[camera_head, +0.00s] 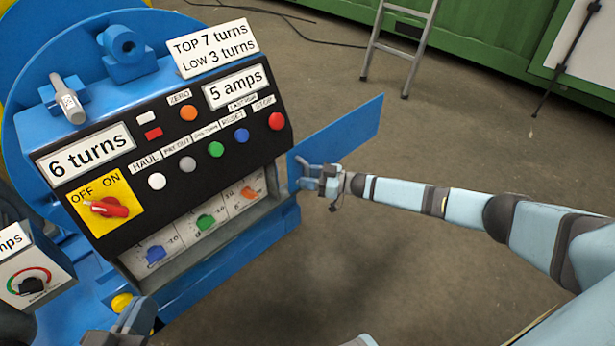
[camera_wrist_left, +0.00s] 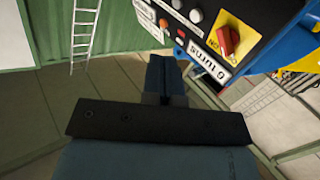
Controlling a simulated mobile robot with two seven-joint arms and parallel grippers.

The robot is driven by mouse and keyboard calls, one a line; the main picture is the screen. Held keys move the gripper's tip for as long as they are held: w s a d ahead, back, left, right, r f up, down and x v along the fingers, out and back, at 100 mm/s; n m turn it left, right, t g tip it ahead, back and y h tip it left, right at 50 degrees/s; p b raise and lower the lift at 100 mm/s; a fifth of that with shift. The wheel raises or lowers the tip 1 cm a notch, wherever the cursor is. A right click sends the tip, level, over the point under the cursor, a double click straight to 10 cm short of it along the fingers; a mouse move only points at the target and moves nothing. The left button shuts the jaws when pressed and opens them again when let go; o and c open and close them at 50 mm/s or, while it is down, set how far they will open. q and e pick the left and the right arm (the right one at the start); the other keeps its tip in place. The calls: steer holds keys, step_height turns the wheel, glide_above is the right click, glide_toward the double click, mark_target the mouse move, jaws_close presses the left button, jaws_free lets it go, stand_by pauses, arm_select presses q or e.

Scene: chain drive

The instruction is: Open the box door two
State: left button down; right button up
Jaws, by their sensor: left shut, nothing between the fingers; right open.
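The box under the control panel stands open at its front, and three dials, blue (camera_head: 156,254), green (camera_head: 206,222) and orange (camera_head: 249,193), show inside. A blue door panel (camera_head: 345,135) stands swung out at the box's right side. My right gripper (camera_head: 318,180) is open at the door's lower edge near the box; whether it touches the door is unclear. My left gripper (camera_head: 136,316) is low in the head view, in front of the box's lower left corner by a yellow knob (camera_head: 121,303). It is shut and empty, and also shows in the left wrist view (camera_wrist_left: 167,78).
The black control panel (camera_head: 120,158) above the box carries several coloured buttons and a red OFF/ON switch (camera_head: 109,208). A small dial box (camera_head: 32,276) stands at the left. A ladder (camera_head: 400,45) leans on the green wall behind.

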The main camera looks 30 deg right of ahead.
arm_select(q)
steer(key=r+p, duration=0.1)
steer(key=r, duration=0.1)
steer(key=r+t+p, duration=0.2)
steer(key=r, duration=0.1)
steer(key=shift+w+a+r+p, duration=0.15)
steer(key=shift+a+r+p, duration=0.1)
steer(key=shift+r+p, duration=0.1)
arm_select(e)
steer(key=v, duration=1.3)
steer(key=shift+s+d, duration=0.2)
steer(key=shift+d, duration=0.05)
arm_select(q)
steer(key=shift+a, duration=0.1)
arm_select(e)
steer(key=shift+a, duration=0.1)
